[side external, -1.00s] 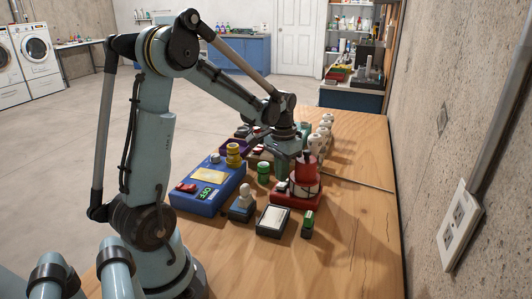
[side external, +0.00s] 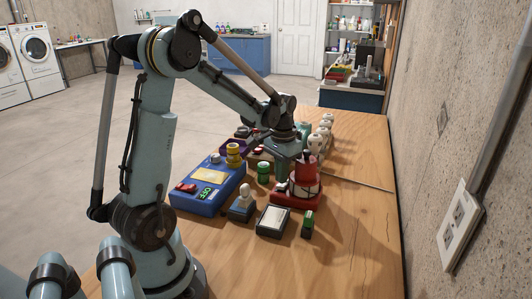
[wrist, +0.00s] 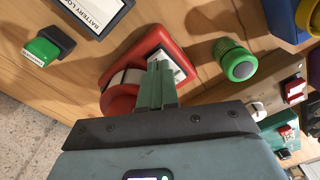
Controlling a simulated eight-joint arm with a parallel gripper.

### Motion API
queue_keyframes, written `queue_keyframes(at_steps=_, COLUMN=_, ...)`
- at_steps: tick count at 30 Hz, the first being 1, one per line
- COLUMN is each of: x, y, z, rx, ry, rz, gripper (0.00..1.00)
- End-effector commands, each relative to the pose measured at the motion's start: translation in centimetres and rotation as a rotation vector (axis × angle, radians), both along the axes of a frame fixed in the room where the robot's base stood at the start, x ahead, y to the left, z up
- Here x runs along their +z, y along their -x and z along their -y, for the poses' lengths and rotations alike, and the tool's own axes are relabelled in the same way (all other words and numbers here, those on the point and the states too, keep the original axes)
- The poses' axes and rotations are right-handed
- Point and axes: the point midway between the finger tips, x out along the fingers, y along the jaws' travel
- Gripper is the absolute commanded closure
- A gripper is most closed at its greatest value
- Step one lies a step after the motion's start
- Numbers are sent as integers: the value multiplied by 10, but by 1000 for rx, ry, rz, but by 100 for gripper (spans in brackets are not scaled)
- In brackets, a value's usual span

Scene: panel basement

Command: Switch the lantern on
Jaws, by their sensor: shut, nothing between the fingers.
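The red lantern (side external: 305,176) stands upright on its red base (side external: 297,201) on the wooden table, with a pale band around its middle. In the wrist view its round red body (wrist: 118,102) lies left of the fingers and its red base frame (wrist: 150,37) lies ahead of them. My gripper (side external: 281,178) points down over the near left part of the base. In the wrist view my gripper (wrist: 161,66) is shut and empty, its fingertips over the pale label area on the base. The fingers hide part of that area, and I cannot make out the switch or whether they touch it.
A green-capped cylinder (wrist: 236,60) stands close by the base. A blue box (side external: 208,188) with a yellow panel is to the left. A dark framed "BATTERY LO…" panel (side external: 274,222) and a small green-topped block (side external: 308,224) are in front.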

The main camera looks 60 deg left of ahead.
Motion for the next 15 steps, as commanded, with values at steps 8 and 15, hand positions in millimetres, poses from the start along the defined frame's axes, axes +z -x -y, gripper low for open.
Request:
queue_keyframes(at_steps=8, x=-4, y=0, z=0, rx=0, ry=0, rz=0, gripper=100)
queue_keyframes(at_steps=15, x=-7, y=0, z=0, rx=0, ry=0, rz=0, gripper=100)
